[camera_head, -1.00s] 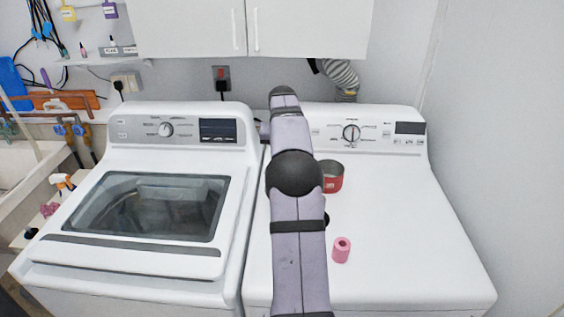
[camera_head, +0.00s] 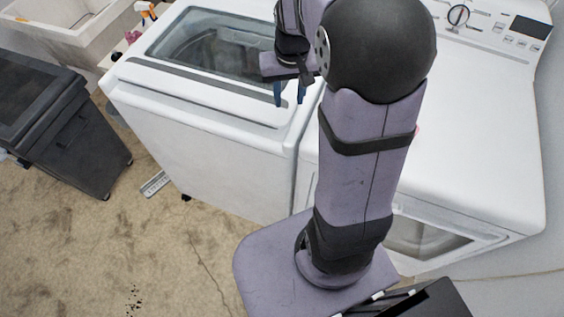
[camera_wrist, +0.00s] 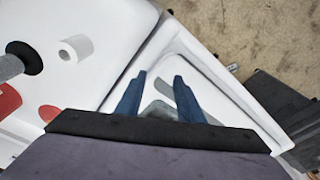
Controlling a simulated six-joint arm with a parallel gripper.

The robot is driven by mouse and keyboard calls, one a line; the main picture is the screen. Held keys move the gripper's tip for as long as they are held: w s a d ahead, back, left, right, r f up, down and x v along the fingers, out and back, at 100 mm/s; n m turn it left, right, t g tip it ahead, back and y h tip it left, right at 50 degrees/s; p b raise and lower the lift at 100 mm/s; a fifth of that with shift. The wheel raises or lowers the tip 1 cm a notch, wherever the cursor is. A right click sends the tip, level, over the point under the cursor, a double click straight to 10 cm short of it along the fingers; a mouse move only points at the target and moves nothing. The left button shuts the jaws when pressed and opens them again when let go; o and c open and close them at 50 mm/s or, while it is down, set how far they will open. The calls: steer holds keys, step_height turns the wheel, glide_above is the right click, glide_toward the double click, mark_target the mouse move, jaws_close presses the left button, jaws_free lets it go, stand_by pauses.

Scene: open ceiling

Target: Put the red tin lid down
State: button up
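My gripper (camera_head: 289,88) points down near the front right of the left washing machine (camera_head: 190,68). In the wrist view its two blue fingers (camera_wrist: 159,78) are apart, and nothing shows between them. I cannot make out a lid for certain. In the wrist view, a red shape (camera_wrist: 9,101) sits at the left edge, and a small reddish piece (camera_wrist: 48,113) lies beside it on the white top. Either could be the tin or its lid. The red tin is hidden behind my arm in the head view.
A dark bin (camera_head: 70,130) stands on the floor at left. A spray bottle (camera_head: 146,10) is behind the left machine's side. The right machine's top has free room.

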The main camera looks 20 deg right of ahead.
steer(key=s+a+f+n, duration=0.1)
steer(key=s+a+f, duration=0.1)
steer(key=s+a, duration=0.2)
steer(key=s+a+f+n+g, duration=0.1)
steer(key=s+a+f, duration=0.2)
steer(key=s, duration=0.8)
steer(key=shift+a+n, duration=0.4)
steer(key=shift+a, duration=0.4)
steer(key=shift+s+f, duration=0.1)
